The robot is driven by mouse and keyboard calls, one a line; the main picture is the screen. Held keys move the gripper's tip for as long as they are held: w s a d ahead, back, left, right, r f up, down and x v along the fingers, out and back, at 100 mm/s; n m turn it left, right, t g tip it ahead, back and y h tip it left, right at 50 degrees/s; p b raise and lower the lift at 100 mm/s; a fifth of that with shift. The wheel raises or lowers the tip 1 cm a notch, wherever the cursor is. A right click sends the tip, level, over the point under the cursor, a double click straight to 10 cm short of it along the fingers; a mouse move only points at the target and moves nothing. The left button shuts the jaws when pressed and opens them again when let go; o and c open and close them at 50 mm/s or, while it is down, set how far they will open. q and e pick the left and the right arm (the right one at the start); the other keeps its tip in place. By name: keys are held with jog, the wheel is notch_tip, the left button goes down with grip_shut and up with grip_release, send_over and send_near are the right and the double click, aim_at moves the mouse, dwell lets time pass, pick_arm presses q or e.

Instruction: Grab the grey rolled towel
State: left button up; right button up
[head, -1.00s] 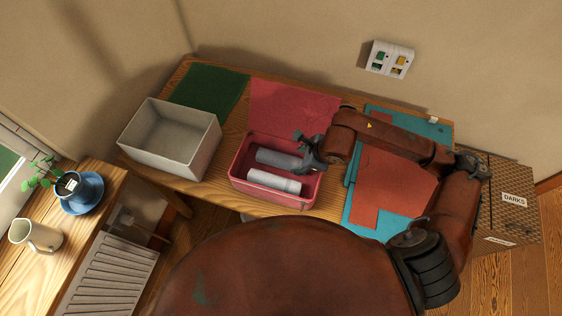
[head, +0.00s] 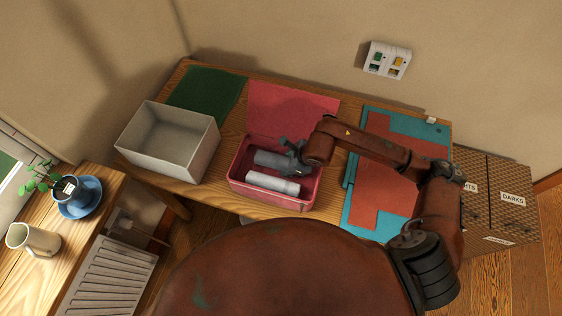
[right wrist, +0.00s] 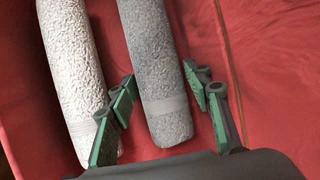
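The grey rolled towel (head: 272,159) lies in the red box (head: 234,178), on the far side of a white rolled towel (head: 272,183). My right gripper (head: 287,150) is at the right end of the grey towel. In the right wrist view my right gripper (right wrist: 167,99) is open, with one finger on each side of the grey towel's (right wrist: 152,70) banded end. The left finger is in the gap between the grey towel and the white towel (right wrist: 70,70) and overlaps the white one in the picture. I cannot tell whether either finger touches. My left gripper is not in view.
An empty grey-white bin (head: 190,165) stands left of the red box on the wooden table (head: 232,125). Red and teal cloths (head: 375,200) lie to the right. Wicker hampers (head: 510,215) stand at the table's right end. A side table (head: 30,270) holds a plant and a jug.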

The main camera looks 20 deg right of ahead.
jog(key=c, duration=0.6)
jog(key=shift+c, duration=0.4)
jog(key=shift+r, duration=0.15)
